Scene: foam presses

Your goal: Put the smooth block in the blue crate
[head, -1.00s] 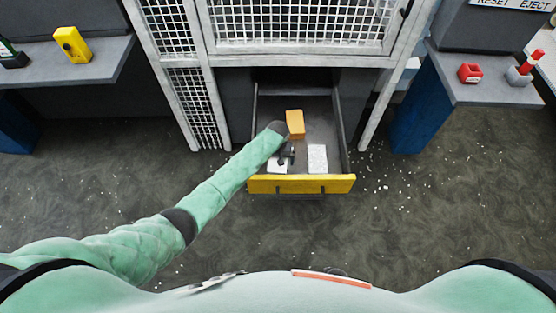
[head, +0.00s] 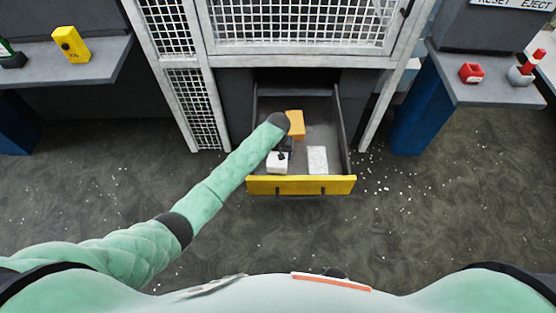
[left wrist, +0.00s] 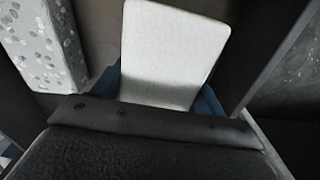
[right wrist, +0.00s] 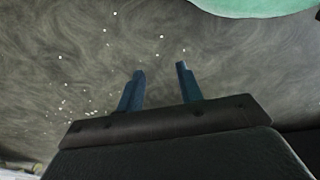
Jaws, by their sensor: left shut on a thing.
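A plain white smooth block (head: 277,163) is at the front left of the open drawer (head: 283,186). My left gripper (head: 284,152) reaches down into the drawer and is shut on this block. In the left wrist view the smooth block (left wrist: 173,50) stands between the blue fingers (left wrist: 160,92), its face even and unspeckled. Whether it still touches the drawer floor is hard to tell. My right gripper (right wrist: 160,88) is open and empty above the bare floor. I see no blue crate in these views.
A speckled block (head: 317,160) lies to the right in the drawer; it also shows in the left wrist view (left wrist: 42,40). An orange block (head: 295,123) is farther back. A mesh-fronted press (head: 300,22) stands above. Side shelves hold a yellow device (head: 71,44) and red item (head: 471,73).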

